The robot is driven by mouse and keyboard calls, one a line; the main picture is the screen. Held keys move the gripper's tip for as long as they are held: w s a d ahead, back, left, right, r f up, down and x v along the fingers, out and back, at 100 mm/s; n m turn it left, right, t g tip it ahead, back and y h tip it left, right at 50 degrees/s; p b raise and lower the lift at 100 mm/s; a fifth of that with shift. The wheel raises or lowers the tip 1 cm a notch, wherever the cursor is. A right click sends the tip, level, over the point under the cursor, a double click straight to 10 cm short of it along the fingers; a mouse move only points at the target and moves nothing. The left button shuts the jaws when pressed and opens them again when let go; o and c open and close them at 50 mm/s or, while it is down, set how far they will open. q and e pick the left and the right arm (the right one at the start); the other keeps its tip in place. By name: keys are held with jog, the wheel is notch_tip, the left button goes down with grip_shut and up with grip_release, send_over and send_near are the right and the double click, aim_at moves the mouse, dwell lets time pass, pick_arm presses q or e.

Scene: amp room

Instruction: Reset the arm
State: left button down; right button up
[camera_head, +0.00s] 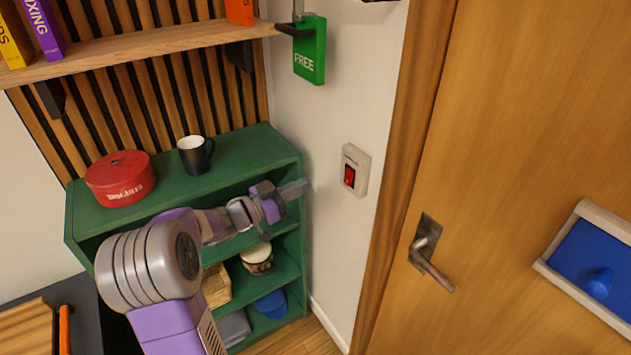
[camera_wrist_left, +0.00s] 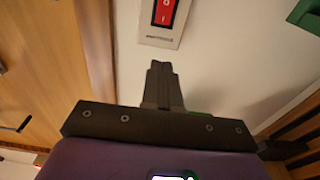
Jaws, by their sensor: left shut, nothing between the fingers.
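My left arm reaches in from the lower left in the head view, and my left gripper (camera_head: 296,188) is in front of the right end of the green shelf unit (camera_head: 262,150). Its fingers are together and empty, pointing right toward the white wall. In the left wrist view the shut fingers (camera_wrist_left: 160,70) point at the wall just below a red rocker switch (camera_wrist_left: 163,12) in a white plate. The switch also shows in the head view (camera_head: 350,174), to the right of the fingers and apart from them. My right gripper is not in view.
A red round tin (camera_head: 120,178) and a black mug (camera_head: 196,154) stand on the shelf unit's top. A green "FREE" tag (camera_head: 310,50) hangs on the wall. A wooden door (camera_head: 500,130) with a metal handle (camera_head: 426,252) and a blue panel (camera_head: 590,255) is at right.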

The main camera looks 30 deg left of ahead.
pick_arm(q)
jog(key=shift+v, duration=0.8)
jog(key=shift+r, duration=0.15)
jog(key=w+d+f+n+g+y, duration=0.15)
jog(key=d+f, duration=0.25)
jog(key=f, duration=0.6)
jog(key=w+d+f+n+g+y, duration=0.1)
jog(key=d+f+n+g+y, duration=0.2)
jog(key=f, duration=0.6)
jog(key=w+d+f+n+g+y, duration=0.1)
jog(key=d+f+n, duration=0.2)
jog(key=d+f, duration=0.5)
jog(key=s+d+f+g+h, duration=0.1)
jog(key=s+d+f+g, duration=0.4)
jog(key=s, duration=0.6)
jog(key=s+d+f+g+h, duration=0.1)
jog(key=s+d+f+g, duration=0.5)
jog(key=s+d+f, duration=0.3)
jog(key=s+f, duration=0.3)
jog(key=shift+s+d+f, duration=0.15)
jog(key=shift+s+f, duration=0.1)
jog(key=shift+f, duration=0.1)
